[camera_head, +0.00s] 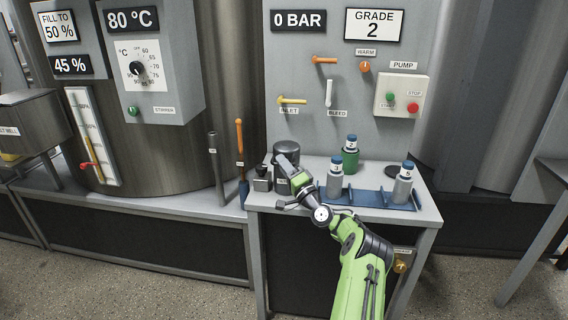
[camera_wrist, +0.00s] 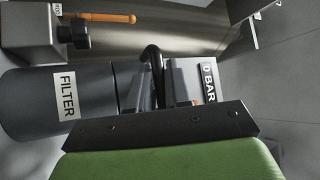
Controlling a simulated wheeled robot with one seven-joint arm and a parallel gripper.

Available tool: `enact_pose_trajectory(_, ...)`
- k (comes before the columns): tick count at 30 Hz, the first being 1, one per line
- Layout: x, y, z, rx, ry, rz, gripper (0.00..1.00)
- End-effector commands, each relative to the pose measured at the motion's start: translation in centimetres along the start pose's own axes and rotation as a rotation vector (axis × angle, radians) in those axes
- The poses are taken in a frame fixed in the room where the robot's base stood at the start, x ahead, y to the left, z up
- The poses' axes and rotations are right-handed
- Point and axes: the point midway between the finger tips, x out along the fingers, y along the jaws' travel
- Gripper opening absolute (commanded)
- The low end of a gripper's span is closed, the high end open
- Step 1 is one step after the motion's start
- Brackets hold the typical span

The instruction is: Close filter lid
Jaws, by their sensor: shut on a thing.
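The filter (camera_wrist: 66,95) is a dark grey cylinder with a white label, lying sideways in the tilted wrist view. Its lid (camera_wrist: 125,84) is a dark band at the label-side cylinder's end, in line with it, with a thin seam between. My gripper (camera_wrist: 157,75) is shut on the lid's curved black handle (camera_wrist: 153,55). In the head view the filter (camera_head: 287,148) stands at the back left of the bench, partly hidden by my gripper (camera_head: 287,165). Whether the lid is fully seated cannot be told.
On the grey bench (camera_head: 430,212), a blue rack (camera_head: 372,198) holds numbered bottles, with a green container (camera_head: 350,160) behind. A small dark box (camera_head: 262,180) stands left of the filter. The panel (camera_head: 290,70) with valves rises behind.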

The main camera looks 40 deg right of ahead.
Motion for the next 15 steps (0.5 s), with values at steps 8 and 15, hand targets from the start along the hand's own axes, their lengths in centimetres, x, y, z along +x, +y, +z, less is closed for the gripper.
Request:
enact_pose_trajectory(8, -0.02, 0.38, 0.32, -0.003, -0.005, -0.002, 0.0)
enact_pose_trajectory(15, -0.06, 0.5, 0.36, -0.002, -0.006, 0.001, 0.26)
